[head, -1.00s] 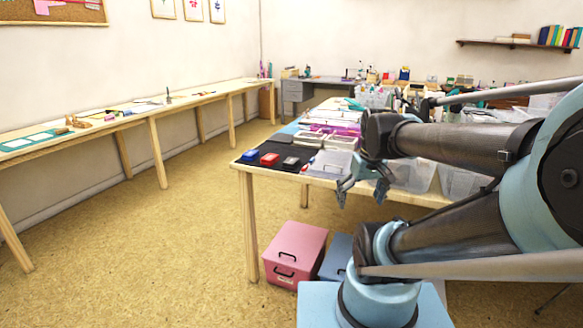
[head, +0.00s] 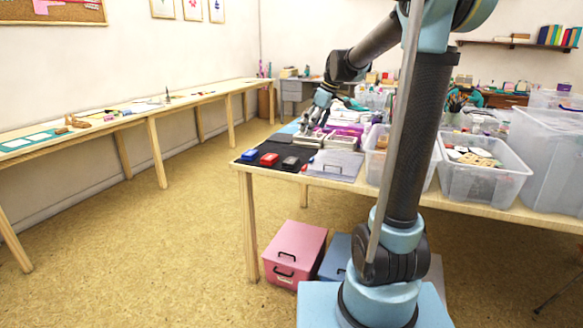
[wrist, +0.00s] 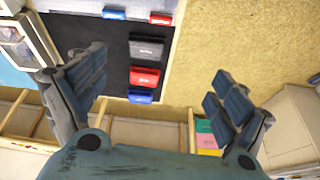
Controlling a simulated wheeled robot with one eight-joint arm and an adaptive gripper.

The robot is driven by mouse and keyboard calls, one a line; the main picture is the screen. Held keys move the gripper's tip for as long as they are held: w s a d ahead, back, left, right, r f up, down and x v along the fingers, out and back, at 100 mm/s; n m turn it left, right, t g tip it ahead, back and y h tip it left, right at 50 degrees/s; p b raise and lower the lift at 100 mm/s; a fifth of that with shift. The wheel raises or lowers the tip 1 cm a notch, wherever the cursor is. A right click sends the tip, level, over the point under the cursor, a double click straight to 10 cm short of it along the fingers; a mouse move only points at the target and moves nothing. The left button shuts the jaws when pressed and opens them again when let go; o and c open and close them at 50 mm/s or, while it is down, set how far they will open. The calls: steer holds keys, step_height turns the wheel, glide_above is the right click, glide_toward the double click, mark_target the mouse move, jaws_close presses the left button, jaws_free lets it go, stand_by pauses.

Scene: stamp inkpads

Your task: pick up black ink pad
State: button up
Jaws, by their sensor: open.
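The black ink pad (head: 290,163) lies on a dark mat (head: 256,172) near the table's left end, right of a red ink pad (head: 269,159) and a blue ink pad (head: 249,155). In the wrist view the black pad (wrist: 146,48) is dark grey, with the red pad (wrist: 144,77) and blue pad (wrist: 139,96) below it. My gripper (head: 314,124) is open and empty, above and behind the pads in the head view. In the wrist view its fingers (wrist: 160,75) are spread wide, with the pads visible between them. It touches none of them.
Clear bins (head: 484,180) fill the table's right side. Pink (head: 295,252) and blue boxes sit on the floor under the table. Open floor lies left of the table.

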steer(key=w+a+n, duration=0.1)
steer(key=w+a, duration=0.1)
steer(key=w, duration=0.2)
glide_above(292, 160)
steer(key=s+d, duration=0.1)
steer(key=d, duration=0.1)
step_height(292, 160, down, 10)
steer(key=shift+f, duration=0.1)
steer(key=shift+x, duration=3.15)
steer(key=shift+y, duration=0.3)
steer(key=c, duration=1.2)
